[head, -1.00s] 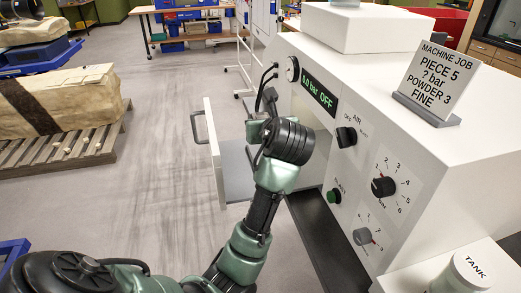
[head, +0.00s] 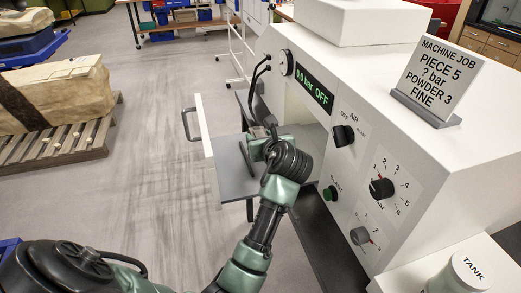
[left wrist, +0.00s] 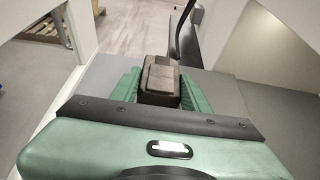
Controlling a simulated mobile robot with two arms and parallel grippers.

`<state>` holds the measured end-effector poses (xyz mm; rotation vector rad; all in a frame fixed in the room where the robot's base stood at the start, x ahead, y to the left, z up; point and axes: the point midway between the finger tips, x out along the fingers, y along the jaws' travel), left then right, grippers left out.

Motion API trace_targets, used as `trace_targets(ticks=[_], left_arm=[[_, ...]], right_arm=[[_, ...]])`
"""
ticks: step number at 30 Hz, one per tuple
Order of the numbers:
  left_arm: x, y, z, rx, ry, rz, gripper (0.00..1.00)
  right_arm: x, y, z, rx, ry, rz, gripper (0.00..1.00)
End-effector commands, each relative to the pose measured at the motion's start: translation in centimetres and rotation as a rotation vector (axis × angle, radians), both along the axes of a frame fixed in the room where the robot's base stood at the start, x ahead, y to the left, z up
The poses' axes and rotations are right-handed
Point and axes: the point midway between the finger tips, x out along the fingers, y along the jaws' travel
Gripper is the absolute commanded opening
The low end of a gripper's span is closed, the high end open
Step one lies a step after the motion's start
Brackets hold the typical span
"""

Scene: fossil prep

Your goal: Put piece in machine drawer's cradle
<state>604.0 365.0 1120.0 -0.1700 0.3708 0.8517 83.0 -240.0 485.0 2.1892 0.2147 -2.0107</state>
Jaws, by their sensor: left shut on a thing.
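The white machine (head: 430,150) stands on the right. Its drawer (head: 206,140) is pulled out to the left, with a white front, dark handle and grey floor. My left gripper (head: 260,143) is over the inner part of the drawer, close to the machine's opening. In the left wrist view its green fingers (left wrist: 160,88) are shut on a dark brown, blocky piece (left wrist: 160,77), with grey drawer floor around it. I cannot tell whether the piece touches the floor. The cradle cannot be made out. My right gripper is not in view.
The machine's display (head: 309,83) reads 0.0 bar OFF. A pallet (head: 60,145) with a pale block stands left across clear floor.

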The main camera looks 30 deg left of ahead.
Motion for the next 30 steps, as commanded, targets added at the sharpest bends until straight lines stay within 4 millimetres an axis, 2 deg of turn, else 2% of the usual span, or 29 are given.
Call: trace_targets(ticks=[4, 11, 23, 24, 26, 30], left_arm=[[0.0, 0.0, -1.2, 0.002, -0.001, 0.000, 0.00], [0.0, 0.0, -4.4, 0.002, -0.001, -0.001, 0.00], [0.0, 0.0, -4.8, 0.002, -0.002, -0.001, 0.00], [0.0, 0.0, -5.0, 0.001, -0.001, -0.001, 0.54], [0.0, 0.0, -5.0, 0.001, -0.001, -0.001, 0.67], [0.0, 0.0, -5.0, 0.001, -0.001, -0.001, 0.67]], right_arm=[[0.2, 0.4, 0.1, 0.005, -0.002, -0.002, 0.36], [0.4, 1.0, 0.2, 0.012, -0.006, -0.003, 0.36], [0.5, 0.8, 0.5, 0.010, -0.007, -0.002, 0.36], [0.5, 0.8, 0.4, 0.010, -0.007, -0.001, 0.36], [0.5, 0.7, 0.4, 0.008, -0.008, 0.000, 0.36], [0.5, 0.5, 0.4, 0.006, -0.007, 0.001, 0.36]])
